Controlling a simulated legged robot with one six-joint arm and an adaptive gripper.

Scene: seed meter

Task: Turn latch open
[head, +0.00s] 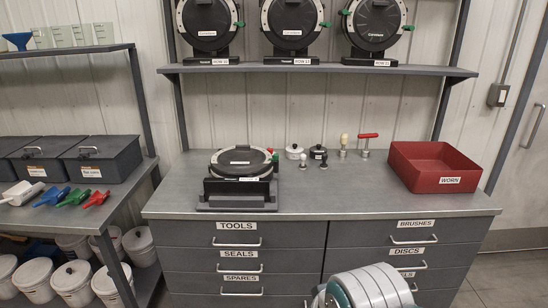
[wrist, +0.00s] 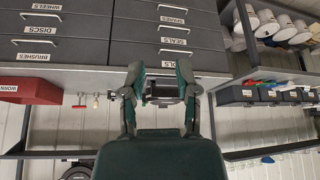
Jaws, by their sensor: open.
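The seed meter (head: 240,163) sits on the grey workbench, with a round black lid in a pale rim on a black stand. A small green latch-like part (head: 275,156) shows at the right side of its rim, with a red bit beside it; its exact position is too small to tell. In the wrist view, which is upside down, the meter (wrist: 162,88) shows partly between my fingers, some distance beyond them. My gripper (wrist: 160,71) is open and empty, its two green fingers spread apart.
A red bin (head: 432,167) marked WORN stands at the bench's right. Lids (head: 318,153) and small knobbed parts (head: 343,146) stand mid-bench. Several meters with green handles sit on the shelf (head: 320,69) above. A left rack holds grey bins (head: 103,160). The bench front is clear.

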